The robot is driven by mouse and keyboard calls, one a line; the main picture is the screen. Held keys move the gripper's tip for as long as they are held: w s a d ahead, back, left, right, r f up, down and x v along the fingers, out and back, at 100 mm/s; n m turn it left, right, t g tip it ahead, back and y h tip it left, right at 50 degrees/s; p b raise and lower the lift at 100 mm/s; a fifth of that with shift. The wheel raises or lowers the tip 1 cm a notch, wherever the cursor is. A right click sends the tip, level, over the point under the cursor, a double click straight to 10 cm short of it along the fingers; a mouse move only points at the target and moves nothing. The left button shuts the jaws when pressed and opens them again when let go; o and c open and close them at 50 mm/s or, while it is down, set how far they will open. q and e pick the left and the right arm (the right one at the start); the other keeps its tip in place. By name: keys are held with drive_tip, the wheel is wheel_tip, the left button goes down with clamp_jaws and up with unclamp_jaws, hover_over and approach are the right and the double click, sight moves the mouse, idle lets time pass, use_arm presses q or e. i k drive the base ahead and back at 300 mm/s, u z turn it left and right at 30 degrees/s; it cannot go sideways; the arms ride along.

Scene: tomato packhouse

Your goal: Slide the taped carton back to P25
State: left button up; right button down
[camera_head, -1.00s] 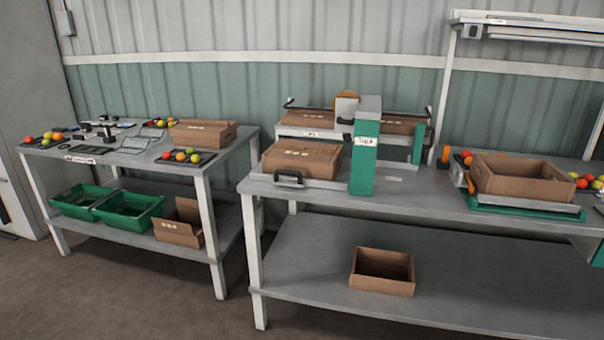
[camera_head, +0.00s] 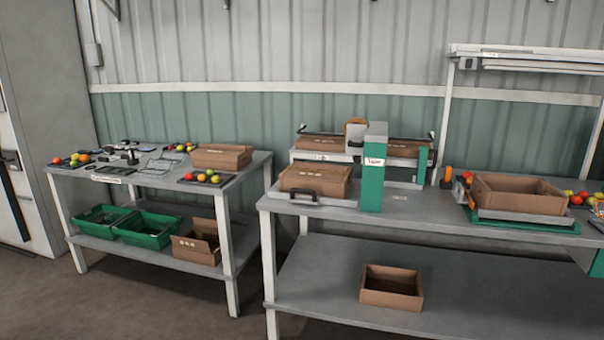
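A closed brown carton (camera_head: 313,179) sits at the left front of the taping station, on a pale plate with a dark handle (camera_head: 297,194). More closed cartons (camera_head: 318,147) show behind it, partly hidden by the station's rail and post. No label reading P25 is legible. Neither of my grippers is in view.
The green taper post (camera_head: 372,182) stands right of the front carton. An open carton (camera_head: 518,207) sits on a green-based stand at right. The left table (camera_head: 150,178) holds tomatoes and tools. A gap separates the tables. Grey floor (camera_head: 150,305) is clear in front.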

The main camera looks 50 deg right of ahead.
sight(323, 189)
drive_tip(key=z, duration=0.05)
drive_tip(key=i, duration=2.05)
drive_tip(key=z, duration=1.65)
drive_tip(key=i, duration=1)
drive_tip(key=z, duration=0.95)
